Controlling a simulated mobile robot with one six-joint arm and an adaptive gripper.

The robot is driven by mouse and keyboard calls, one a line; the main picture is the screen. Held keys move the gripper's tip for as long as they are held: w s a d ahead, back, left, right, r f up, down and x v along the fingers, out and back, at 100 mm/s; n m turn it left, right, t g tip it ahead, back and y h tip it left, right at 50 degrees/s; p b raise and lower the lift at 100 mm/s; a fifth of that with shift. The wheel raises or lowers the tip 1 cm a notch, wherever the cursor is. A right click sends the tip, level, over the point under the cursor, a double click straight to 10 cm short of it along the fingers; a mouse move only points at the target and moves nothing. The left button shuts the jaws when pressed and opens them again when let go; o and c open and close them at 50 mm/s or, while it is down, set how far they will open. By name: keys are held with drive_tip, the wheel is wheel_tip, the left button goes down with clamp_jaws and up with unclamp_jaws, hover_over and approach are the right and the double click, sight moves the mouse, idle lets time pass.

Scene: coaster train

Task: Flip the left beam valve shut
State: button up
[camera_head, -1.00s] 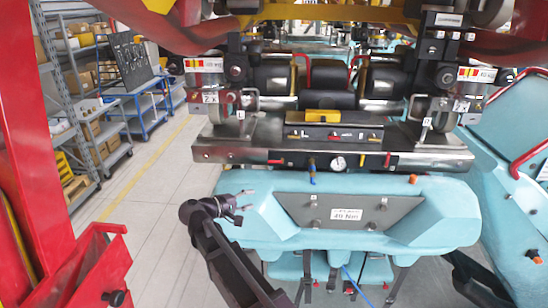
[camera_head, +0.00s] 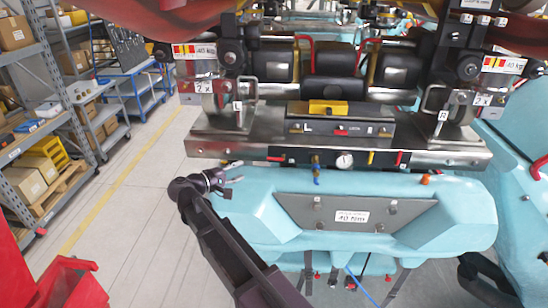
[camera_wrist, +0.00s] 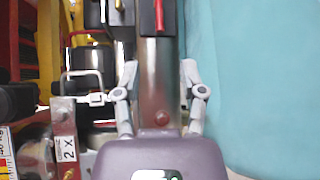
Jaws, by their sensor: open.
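A red lever (camera_head: 276,159) sits at the left end of the dark strip on the steel beam's front face (camera_head: 225,150); I take it for the left beam valve. It lies along the beam. In the wrist view a red lever (camera_wrist: 159,15) shows at the top edge, partly cut off. My gripper (camera_head: 238,172) is open and empty, left of the lever and in front of the beam, above the teal car body. In the wrist view its fingers (camera_wrist: 160,68) appear on either side of the steel beam, with the lever beyond the tips, apart from them.
A similar red lever (camera_head: 398,158), a pressure gauge (camera_head: 344,161) and a blue-handled valve (camera_head: 316,170) are further right along the beam. The teal body (camera_head: 270,210) lies close below my gripper. Shelves (camera_head: 45,110) stand left; the floor (camera_head: 140,190) between is clear.

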sight(273, 159)
drive_tip(key=shift+s+r, duration=0.1)
drive_tip(key=shift+w+d, duration=0.25)
drive_tip(key=shift+w, duration=0.05)
drive_tip(key=b+x, duration=0.2)
drive_tip(key=x, duration=1.1)
drive_tip(key=shift+d, duration=0.1)
clamp_jaws()
